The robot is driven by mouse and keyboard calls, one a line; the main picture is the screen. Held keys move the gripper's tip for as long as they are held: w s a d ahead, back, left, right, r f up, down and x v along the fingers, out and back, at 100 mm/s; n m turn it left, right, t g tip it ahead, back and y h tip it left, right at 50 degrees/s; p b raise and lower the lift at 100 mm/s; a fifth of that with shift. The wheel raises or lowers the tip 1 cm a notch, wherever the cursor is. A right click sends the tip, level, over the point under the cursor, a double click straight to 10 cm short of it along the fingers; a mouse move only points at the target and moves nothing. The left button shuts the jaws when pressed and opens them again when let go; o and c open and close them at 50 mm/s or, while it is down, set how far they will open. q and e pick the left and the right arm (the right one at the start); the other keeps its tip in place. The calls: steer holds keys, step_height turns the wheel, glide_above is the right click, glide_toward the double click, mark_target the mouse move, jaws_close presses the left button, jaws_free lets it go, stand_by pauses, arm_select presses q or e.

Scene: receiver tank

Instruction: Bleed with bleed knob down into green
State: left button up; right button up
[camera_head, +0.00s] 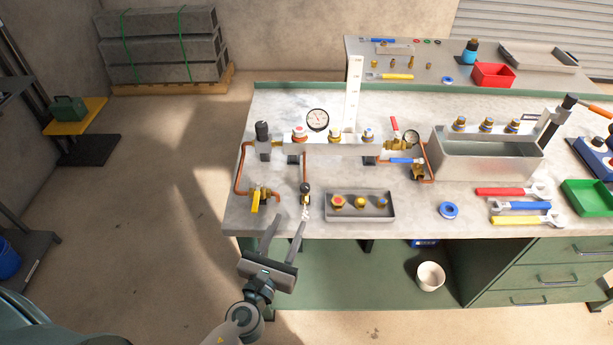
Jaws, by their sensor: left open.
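A small black knob (305,187) sits on a brass fitting at the lower end of a copper pipe, near the bench's front edge; I take it as the bleed knob. A pale, whitish streak (305,212) shows just below it. A round white dial gauge (317,119) stands behind on the grey manifold (318,144); its needle and any green band are too small to read. My left gripper (289,220) is open, its fingers pointing up the picture at the bench's front edge, just below the knob. No object shows between the fingers. My right gripper is out of view.
A yellow-handled valve (256,203) is left of the knob. A grey tray (360,214) with several fittings is to its right. Wrenches (514,191), a blue tape roll (448,210) and a metal tank (484,164) fill the right side. A white bucket (430,276) stands below.

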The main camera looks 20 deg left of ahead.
mark_target(307, 184)
arm_select(q)
steer(key=shift+w, duration=0.15)
steer(key=w+p, duration=0.2)
steer(key=w, duration=1.5)
steer(key=shift+w+d+p, duration=0.15)
steer(key=shift+d+p, duration=0.05)
steer(key=shift+p, duration=0.1)
jaws_close()
